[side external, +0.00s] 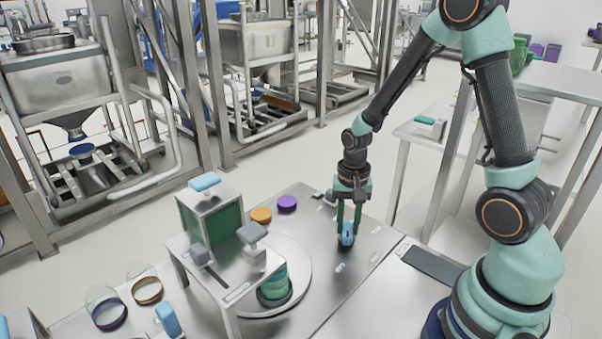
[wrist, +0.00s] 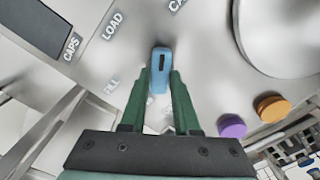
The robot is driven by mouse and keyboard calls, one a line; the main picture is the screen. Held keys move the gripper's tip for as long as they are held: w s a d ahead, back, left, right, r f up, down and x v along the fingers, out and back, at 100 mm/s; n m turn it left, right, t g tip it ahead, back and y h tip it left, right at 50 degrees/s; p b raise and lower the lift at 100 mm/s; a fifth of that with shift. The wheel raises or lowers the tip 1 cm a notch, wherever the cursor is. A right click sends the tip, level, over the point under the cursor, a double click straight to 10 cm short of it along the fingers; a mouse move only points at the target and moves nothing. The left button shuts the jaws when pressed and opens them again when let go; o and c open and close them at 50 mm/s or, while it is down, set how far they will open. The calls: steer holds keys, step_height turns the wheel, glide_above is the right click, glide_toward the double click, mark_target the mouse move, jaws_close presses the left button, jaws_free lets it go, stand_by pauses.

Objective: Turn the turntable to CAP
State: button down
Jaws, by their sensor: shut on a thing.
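The turntable (side external: 301,268) is a round grey metal disc on the steel table, partly under a small metal stand; a green jar (side external: 273,289) stands on it. Part of the disc also shows at upper right in the wrist view (wrist: 285,35). My gripper (side external: 347,232) points down, its green fingers shut on a blue handle (wrist: 160,62) with a dark slot, to the right of the disc in the side view. Labels lie around the handle: LOAD (wrist: 112,25), FILL (wrist: 112,87) and a cut-off one starting CA (wrist: 178,4). I cannot tell which label the handle points to.
An orange cap (wrist: 271,107) and a purple cap (wrist: 232,127) lie beside the disc. The metal stand (side external: 238,283) with grey and blue handles rises over the disc's left side. A dark patch labelled CAPS (wrist: 72,48) lies near the table edge. Table around the handle is clear.

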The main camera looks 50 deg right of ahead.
mark_target(348, 228)
steer(key=shift+m, duration=1.1)
steer(key=c, duration=0.6)
jaws_free()
steer(key=shift+c, duration=0.2)
steer(key=shift+r, duration=0.1)
step_height(348, 228, up, 12)
